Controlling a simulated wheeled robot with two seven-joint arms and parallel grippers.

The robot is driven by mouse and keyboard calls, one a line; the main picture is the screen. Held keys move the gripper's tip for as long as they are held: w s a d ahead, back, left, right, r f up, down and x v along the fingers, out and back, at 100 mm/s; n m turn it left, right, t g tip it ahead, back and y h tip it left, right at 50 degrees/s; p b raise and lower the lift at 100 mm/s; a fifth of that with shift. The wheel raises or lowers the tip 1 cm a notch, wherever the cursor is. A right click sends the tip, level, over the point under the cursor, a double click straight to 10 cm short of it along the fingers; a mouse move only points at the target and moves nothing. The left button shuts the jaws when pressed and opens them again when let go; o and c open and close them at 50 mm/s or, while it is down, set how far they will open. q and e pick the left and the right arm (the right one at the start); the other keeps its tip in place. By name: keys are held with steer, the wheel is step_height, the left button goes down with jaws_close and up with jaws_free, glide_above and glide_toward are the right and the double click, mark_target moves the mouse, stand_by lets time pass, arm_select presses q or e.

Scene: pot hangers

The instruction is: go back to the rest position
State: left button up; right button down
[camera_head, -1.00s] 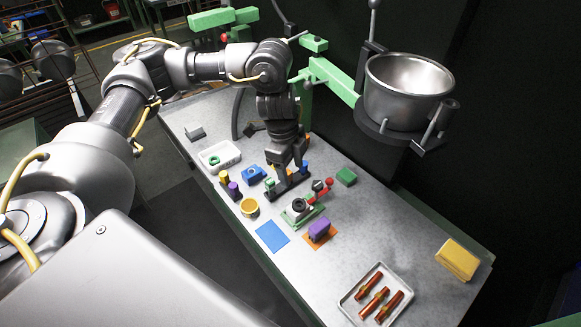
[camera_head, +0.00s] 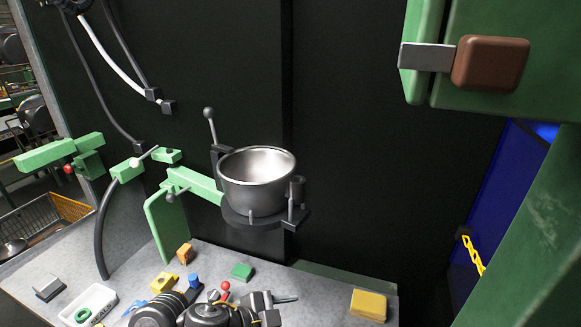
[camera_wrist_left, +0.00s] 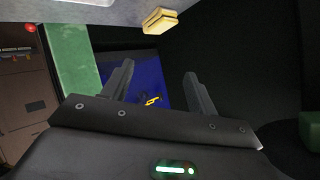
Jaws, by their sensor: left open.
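My left arm (camera_head: 205,316) shows at the bottom edge of the head view, over the front of the workbench. Its gripper (camera_head: 280,299) points to the right, partly cut off by the frame. In the left wrist view the two dark fingers of the left gripper (camera_wrist_left: 159,70) stand wide apart with nothing between them. The gripper is open and empty. My right gripper is in neither view.
A steel pot (camera_head: 257,190) sits in a ring on a green hanger arm (camera_head: 195,184) above the bench. A yellow block (camera_head: 369,305) lies on the bench at right, also in the wrist view (camera_wrist_left: 160,20). A white tray (camera_head: 98,300) is at left. A green cabinet (camera_head: 490,30) stands at upper right.

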arm_select(q)
steer(key=s+a+f+n+y, duration=0.3)
steer(key=a+n, duration=0.1)
steer(key=a, duration=0.2)
steer(key=s+a+f+n+y, duration=0.3)
steer(key=s+a+f+n, duration=0.1)
steer(key=a+n, duration=0.1)
steer(key=s+a+f+n+t+y, duration=0.1)
steer(key=s+a+f+n+y, duration=0.1)
steer(key=a, duration=0.5)
steer(key=shift+s+a+f+n+y, duration=0.2)
steer(key=shift+s+f+n, duration=0.2)
steer(key=shift+f+n, duration=0.2)
steer(key=shift+s+a+f+n+y, duration=0.1)
steer(key=shift+s+f+n+y, duration=0.1)
steer(key=shift+s+f+n, duration=0.3)
steer(key=s+a+f+n+g+y, duration=0.1)
steer(key=s+a+f+n+g, duration=0.25)
steer(key=s+a, duration=0.4)
step_height(320, 180, down, 26)
steer(key=s+d+m+g+b, duration=0.1)
steer(key=s+d, duration=0.1)
steer(key=s+a+f+g+b, duration=0.1)
steer(key=s+a+f, duration=0.2)
steer(key=s+f, duration=1.4)
steer(key=shift+f+y, duration=0.3)
steer(key=shift+f, duration=0.15)
steer(key=shift+a, duration=0.1)
